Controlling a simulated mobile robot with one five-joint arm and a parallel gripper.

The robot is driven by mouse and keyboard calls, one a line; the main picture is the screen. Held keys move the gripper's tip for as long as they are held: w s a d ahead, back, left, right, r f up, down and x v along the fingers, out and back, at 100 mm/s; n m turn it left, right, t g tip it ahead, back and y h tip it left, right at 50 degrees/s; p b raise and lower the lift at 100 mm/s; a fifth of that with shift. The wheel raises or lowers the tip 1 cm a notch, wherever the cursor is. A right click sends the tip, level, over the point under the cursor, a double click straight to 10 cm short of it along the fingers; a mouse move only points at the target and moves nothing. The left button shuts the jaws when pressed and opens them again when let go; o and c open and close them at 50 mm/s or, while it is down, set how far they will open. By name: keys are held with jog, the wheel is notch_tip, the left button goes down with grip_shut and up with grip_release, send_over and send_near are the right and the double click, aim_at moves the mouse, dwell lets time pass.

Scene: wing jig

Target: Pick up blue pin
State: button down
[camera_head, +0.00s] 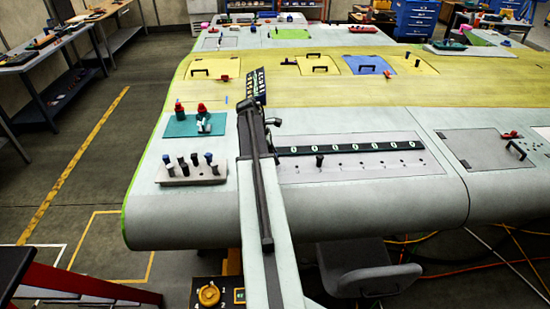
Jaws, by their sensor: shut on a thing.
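A pale block (178,178) on the near left of the wing holds several upright pins with dark, grey and blue heads. My arm reaches up the middle of the view from the bottom edge. My gripper (273,122) shows small and dark at its far end, right of the block and beyond it. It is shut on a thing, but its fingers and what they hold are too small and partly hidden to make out.
A teal mat (181,128) with red-topped items lies behind the block. A black strip (350,146) with several round marks crosses the grey panel on the right, with one dark pin (319,160) upright before it. A dark labelled panel (256,84) stands behind my arm.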

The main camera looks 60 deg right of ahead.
notch_tip(320, 180, up, 2)
jog(key=shift+r+p, duration=0.15)
jog(key=shift+p, duration=0.45)
jog(key=w+a, duration=0.2)
jog(key=w, duration=0.3)
jog(key=w+a, duration=0.1)
jog(key=w, duration=0.4)
jog(key=w+a, duration=0.2)
jog(key=w, duration=0.3)
jog(key=shift+a+r+p, duration=0.25)
jog(key=shift+a+p, duration=0.05)
jog(key=shift+a, duration=0.05)
